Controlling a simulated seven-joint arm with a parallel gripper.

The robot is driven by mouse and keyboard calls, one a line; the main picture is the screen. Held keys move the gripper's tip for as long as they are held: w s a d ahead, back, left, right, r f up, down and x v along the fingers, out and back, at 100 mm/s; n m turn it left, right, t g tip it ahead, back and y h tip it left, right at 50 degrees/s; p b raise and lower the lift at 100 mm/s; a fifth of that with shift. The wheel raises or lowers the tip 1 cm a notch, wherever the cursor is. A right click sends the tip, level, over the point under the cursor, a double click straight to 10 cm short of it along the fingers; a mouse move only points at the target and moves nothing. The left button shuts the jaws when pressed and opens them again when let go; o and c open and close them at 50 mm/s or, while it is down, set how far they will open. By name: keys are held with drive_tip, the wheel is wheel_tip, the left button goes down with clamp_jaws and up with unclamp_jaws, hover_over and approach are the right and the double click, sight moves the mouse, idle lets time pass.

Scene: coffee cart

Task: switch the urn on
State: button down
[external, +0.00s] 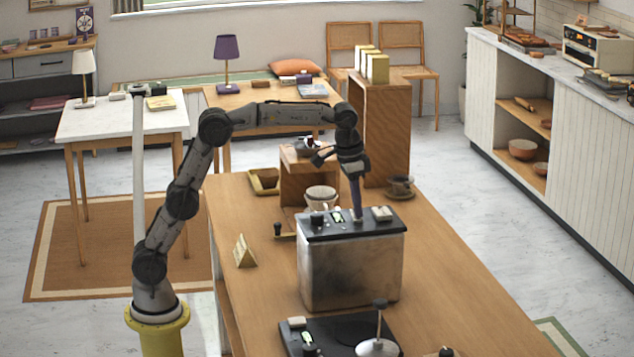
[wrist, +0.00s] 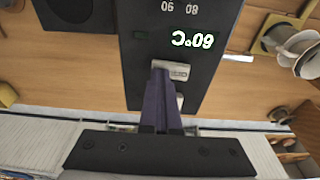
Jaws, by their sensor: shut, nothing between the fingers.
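The urn is a brushed metal box (external: 350,272) with a dark top panel on the wooden counter. Its panel (wrist: 205,85) fills the middle of the wrist view, with a green display (wrist: 193,40) reading 60 °C upside down. A small grey switch-like piece (wrist: 180,72) lies beside the fingertips; its position and any marking are too small to tell. My gripper (external: 357,217) points down with its purple fingers at the panel. In the wrist view the fingers (wrist: 158,68) are shut and empty, and overlap the grey piece's edge. I cannot tell whether they touch it.
A scale-like dark plate (external: 340,337) is in front. The counter's right side is clear.

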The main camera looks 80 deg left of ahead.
wheel_tip(320, 180, up, 7)
idle(0.8)
drive_tip(key=s+a+r+t, duration=0.1)
drive_tip(key=s+a+r, duration=0.1)
drive_tip(key=s+r, duration=0.6)
drive_tip(key=s+t, duration=0.1)
drive_tip(key=s, duration=1.1)
drive_tip(key=s+f+t, duration=0.1)
drive_tip(key=s+f, duration=0.6)
drive_tip(key=f, duration=0.2)
drive_tip(key=s+a+f, duration=0.1)
drive_tip(key=s+f, duration=0.5)
drive_tip(key=f, duration=0.4)
drive_tip(key=shift+s+a+f+t, duration=0.2)
drive_tip(key=shift+s+f+t, duration=0.1)
drive_tip(key=shift+s+t, duration=0.1)
